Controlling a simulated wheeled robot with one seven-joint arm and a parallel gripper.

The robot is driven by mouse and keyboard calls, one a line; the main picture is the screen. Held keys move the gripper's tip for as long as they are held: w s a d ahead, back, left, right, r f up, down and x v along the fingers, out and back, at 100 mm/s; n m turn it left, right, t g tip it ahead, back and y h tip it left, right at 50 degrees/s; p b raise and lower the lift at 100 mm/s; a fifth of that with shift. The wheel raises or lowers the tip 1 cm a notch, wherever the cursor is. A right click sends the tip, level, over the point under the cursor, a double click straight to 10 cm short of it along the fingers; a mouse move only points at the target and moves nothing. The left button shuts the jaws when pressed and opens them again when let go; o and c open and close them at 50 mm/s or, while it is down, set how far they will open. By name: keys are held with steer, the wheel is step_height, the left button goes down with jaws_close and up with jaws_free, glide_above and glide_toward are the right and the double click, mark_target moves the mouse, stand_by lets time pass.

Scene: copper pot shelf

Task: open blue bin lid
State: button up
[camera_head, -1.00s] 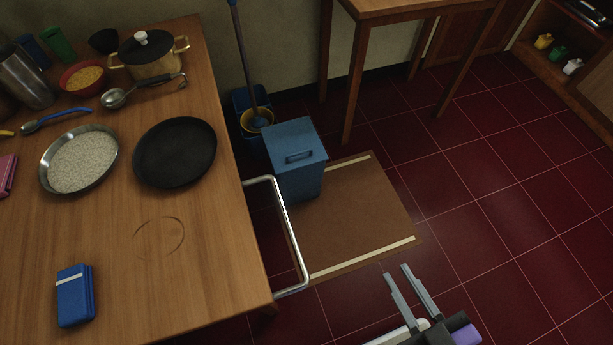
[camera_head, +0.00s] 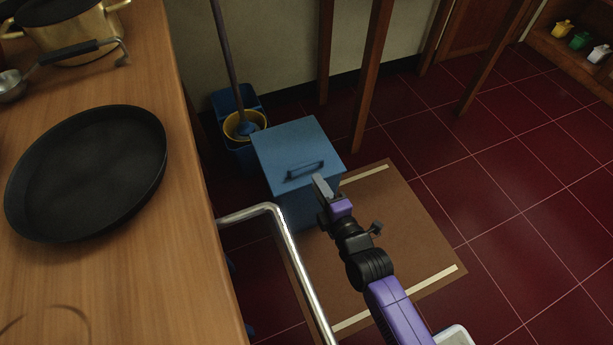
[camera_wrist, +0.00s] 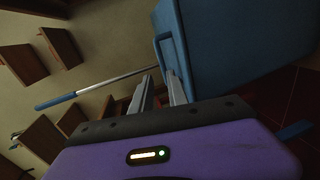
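The blue bin (camera_head: 295,185) stands on the brown mat, its flat lid (camera_head: 285,145) closed, with a dark blue bar handle (camera_head: 306,171) near the front edge. My gripper (camera_head: 322,187) is in front of the bin's right front corner, close to the handle. In the wrist view the two grey fingers (camera_wrist: 160,90) are apart with a gap between them and hold nothing. The bin (camera_wrist: 230,45) fills the upper right there, and the right finger overlaps its edge. I cannot tell whether a finger touches it.
A wooden table with a black pan (camera_head: 88,170) is at the left; a metal rail (camera_head: 292,255) juts from its side. A mop bucket (camera_head: 240,125) stands behind the bin. Wooden table legs (camera_head: 372,75) rise behind. Red tiled floor (camera_head: 500,200) is clear at right.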

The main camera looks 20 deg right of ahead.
mark_target(306, 166)
steer(key=shift+n, duration=0.3)
steer(key=w, duration=0.3)
steer(key=w+f+b, duration=0.1)
steer(key=w, duration=0.2)
steer(key=w+f+b, duration=0.1)
steer(key=w, duration=0.2)
steer(key=shift+f, duration=0.2)
jaws_close()
stand_by(1.0)
